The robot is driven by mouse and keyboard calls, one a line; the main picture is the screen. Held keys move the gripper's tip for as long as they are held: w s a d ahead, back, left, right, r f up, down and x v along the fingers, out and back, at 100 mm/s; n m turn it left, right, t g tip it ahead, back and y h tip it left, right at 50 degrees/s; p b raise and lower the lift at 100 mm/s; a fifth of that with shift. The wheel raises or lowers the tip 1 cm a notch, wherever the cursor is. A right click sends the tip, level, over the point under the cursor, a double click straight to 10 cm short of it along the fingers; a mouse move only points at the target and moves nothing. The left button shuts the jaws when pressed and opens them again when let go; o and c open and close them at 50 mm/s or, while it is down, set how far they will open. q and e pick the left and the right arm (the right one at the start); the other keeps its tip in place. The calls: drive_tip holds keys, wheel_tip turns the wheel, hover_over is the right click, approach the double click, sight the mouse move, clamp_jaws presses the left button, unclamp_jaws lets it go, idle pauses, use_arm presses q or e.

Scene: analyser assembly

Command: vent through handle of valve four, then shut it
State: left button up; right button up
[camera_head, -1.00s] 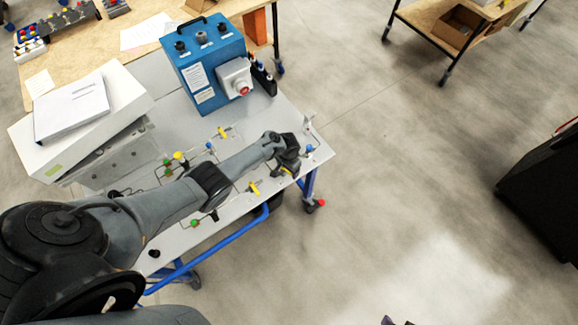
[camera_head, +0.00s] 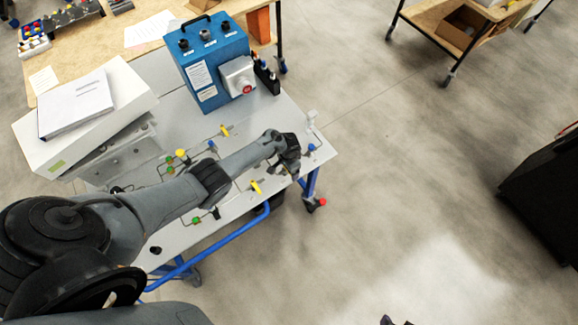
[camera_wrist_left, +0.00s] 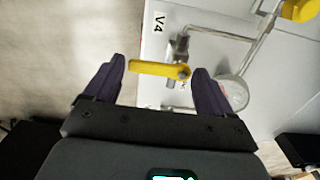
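Valve four's yellow handle (camera_wrist_left: 158,69) shows in the left wrist view, lying crosswise beside the "V4" label (camera_wrist_left: 158,22) on a light panel. Its grey valve body (camera_wrist_left: 179,46) and thin pipe sit just beyond it. My left gripper (camera_wrist_left: 160,72) is open, with its dark fingers on either side of the handle. A gap shows at the left finger; the right finger is close to the pivot end, and contact is unclear. In the head view my left gripper (camera_head: 292,160) is over the panel's right part and hides this valve. A dark tip at the bottom edge may be my right gripper (camera_head: 388,321).
Other valves with yellow handles (camera_head: 257,187) and coloured knobs stand on the panel (camera_head: 178,237). A round gauge (camera_wrist_left: 232,93) is close to my right-hand finger in the wrist view. A blue box (camera_head: 208,62) with a red button stands behind.

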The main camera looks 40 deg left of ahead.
use_arm(q)
drive_tip(key=shift+o, duration=1.1)
drive_tip(key=shift+r, duration=0.1)
drive_tip(key=shift+r, duration=0.2)
wheel_tip(320, 180, up, 10)
drive_tip(key=p, duration=0.4)
drive_tip(key=shift+r, duration=0.15)
